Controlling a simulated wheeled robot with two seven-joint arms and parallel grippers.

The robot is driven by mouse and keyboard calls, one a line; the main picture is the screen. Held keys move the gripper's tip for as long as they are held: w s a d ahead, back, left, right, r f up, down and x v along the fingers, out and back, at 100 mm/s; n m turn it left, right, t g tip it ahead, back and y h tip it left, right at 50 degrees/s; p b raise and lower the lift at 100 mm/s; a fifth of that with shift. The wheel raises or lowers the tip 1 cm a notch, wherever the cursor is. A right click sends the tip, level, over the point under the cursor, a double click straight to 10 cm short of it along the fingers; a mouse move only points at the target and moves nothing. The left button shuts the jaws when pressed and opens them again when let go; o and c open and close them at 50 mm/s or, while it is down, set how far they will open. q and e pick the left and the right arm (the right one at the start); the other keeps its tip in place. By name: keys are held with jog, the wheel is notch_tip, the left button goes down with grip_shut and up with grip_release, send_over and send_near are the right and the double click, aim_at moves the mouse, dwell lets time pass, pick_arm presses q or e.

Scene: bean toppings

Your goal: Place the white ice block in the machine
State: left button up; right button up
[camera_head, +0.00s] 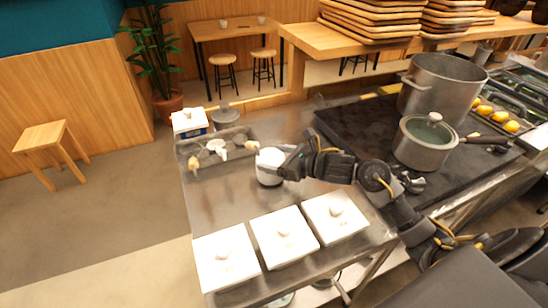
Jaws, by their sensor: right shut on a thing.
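A white, rounded, block-like thing (268,162), which looks like the white ice block, is at the middle of the steel table. My right gripper (283,168) reaches in from the right and is shut on its right side. The fingers hide part of it, and I cannot tell whether it touches the tabletop. A small white and blue box-shaped device (190,123) stands at the table's far left corner. I cannot tell whether this is the machine. My left gripper is not in view.
Several white lidded containers (225,258) line the table's front. A lidded pot (424,143) and a large open pot (440,82) stand on the dark stove at right. Bare steel (215,205) shows left of the block.

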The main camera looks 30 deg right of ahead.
jog(key=shift+w+a+f, duration=0.25)
jog(key=shift+w, duration=0.1)
jog(key=shift+s+d, duration=0.1)
jog(key=shift+f, duration=0.15)
jog(key=o, duration=1.3)
